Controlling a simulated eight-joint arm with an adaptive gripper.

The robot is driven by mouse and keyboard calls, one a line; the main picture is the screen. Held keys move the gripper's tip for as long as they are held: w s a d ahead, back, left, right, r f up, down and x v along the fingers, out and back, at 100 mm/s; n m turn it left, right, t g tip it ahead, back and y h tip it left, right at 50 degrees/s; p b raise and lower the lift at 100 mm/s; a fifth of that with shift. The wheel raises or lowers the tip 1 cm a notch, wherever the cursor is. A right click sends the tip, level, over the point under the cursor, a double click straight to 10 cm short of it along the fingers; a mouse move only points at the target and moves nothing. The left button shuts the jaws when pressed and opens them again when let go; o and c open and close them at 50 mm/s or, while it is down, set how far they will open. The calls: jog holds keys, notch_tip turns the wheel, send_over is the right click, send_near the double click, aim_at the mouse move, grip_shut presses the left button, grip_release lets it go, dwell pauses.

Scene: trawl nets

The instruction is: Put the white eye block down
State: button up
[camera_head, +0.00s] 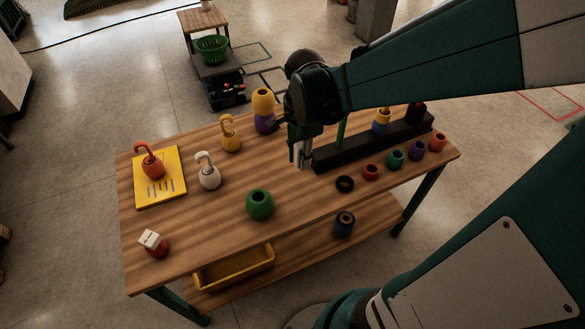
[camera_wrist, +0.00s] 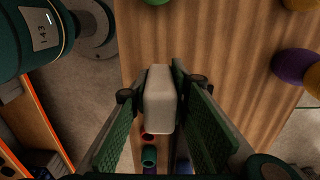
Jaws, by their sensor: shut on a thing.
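My gripper (camera_wrist: 160,100) is shut on a pale off-white block (camera_wrist: 160,85), with a finger pad against each side. In the head view my gripper (camera_head: 302,160) hangs over the wooden table, just left of a long black rack, and a pale part of the block shows at its tip. The block's underside and its distance from the tabletop cannot be told. A separate white rounded piece with a hook (camera_head: 209,176) stands on the table to the left, apart from my gripper.
A yellow board (camera_head: 173,192) bears a red hooked piece (camera_head: 152,166). A green round piece (camera_head: 260,205), a black ring (camera_head: 345,184) and several small cups lie right of centre. The black rack (camera_head: 375,143) stands behind. Bare wood (camera_head: 215,225) lies between.

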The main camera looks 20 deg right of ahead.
jog(key=shift+s+f, duration=0.55)
jog(key=shift+s, duration=1.05)
send_over(306, 200)
jog(key=shift+f, duration=2.4)
jog(key=shift+f+b, duration=1.05)
jog(key=shift+f, duration=1.85)
jog(key=shift+f, duration=0.1)
jog(key=shift+f+b, duration=0.7)
jog(key=shift+f, duration=1.3)
jog(key=shift+f, duration=0.15)
